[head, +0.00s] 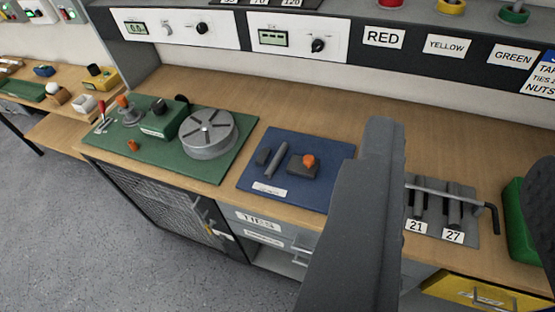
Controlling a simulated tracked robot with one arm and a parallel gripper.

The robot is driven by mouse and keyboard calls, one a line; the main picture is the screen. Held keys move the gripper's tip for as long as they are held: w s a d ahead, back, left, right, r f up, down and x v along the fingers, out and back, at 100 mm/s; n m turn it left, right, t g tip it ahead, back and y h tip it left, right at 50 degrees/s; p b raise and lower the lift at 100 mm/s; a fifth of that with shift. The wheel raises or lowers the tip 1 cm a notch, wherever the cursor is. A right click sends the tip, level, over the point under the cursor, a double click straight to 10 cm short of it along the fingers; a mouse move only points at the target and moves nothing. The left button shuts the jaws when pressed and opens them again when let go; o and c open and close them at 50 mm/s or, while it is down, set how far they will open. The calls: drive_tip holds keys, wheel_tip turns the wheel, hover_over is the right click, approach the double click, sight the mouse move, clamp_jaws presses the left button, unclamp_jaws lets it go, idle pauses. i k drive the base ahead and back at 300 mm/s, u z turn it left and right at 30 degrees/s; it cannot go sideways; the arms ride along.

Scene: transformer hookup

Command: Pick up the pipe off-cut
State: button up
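A short grey cylinder that looks like the pipe off-cut (276,160) lies on a blue mat (318,196) on the wooden bench. A small dark block (263,156) is on its left and a dark block with an orange top (302,166) on its right. My gripper (462,150) is in the right foreground. Its two dark fingers stand wide apart, one large in front of the bench, the other cut off by the right edge. Nothing shows held between them. The pipe is left of the fingers, further off, and apart from them.
A green mat (228,170) with a round grey disc (208,134) lies on the left. A rack with labels 21 and 27 (468,230) and a bent rod shows between my fingers. A green bin (516,222) stands at far right. The bench behind the blue mat is clear.

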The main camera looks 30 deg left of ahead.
sight(271, 170)
drive_tip(key=z, duration=1.65)
drive_tip(key=k, duration=1.1)
drive_tip(key=u, duration=1.75)
drive_tip(key=i, duration=1)
drive_tip(key=z, duration=0.1)
